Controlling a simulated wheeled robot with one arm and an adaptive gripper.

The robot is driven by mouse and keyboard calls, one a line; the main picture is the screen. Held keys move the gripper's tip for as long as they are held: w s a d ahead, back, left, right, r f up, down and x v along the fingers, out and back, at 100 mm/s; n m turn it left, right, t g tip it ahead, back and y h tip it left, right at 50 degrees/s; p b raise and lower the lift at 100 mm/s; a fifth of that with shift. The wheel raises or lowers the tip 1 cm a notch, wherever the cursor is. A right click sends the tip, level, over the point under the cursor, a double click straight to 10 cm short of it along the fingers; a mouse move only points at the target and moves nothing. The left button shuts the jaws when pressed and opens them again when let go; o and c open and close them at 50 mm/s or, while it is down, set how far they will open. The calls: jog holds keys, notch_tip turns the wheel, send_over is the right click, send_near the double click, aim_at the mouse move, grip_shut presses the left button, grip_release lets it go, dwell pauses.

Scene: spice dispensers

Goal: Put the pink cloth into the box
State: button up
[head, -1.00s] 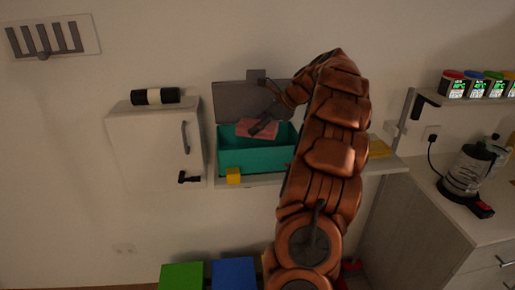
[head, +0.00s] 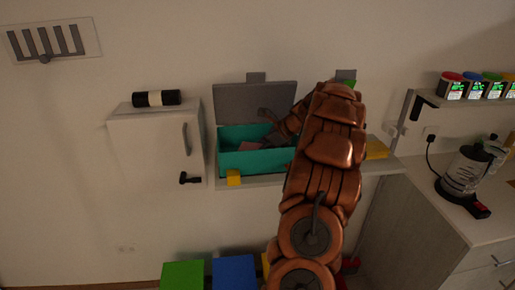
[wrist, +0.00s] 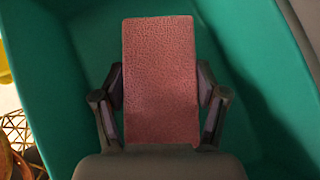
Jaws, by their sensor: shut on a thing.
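The pink cloth (wrist: 160,80) is held between the fingers of my gripper (wrist: 160,98) in the wrist view, with the box's teal inner walls around it. In the head view a small part of the cloth (head: 249,146) shows inside the open box (head: 255,161). The box is teal with a grey lid (head: 255,104) standing raised behind it. My gripper (head: 270,139) reaches down into the box from the right and is shut on the cloth. The front wall hides the cloth's lower part in the head view. I cannot tell whether it touches the box floor.
The box stands on a wall shelf. A white cabinet (head: 150,150) with a black roll (head: 156,98) on top is to the left. A counter with a kettle (head: 466,170) is to the right.

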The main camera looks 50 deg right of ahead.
jog(key=shift+f, duration=0.1)
jog(key=o, duration=0.9)
jog(key=b+v, duration=0.3)
jog(key=v, duration=0.9)
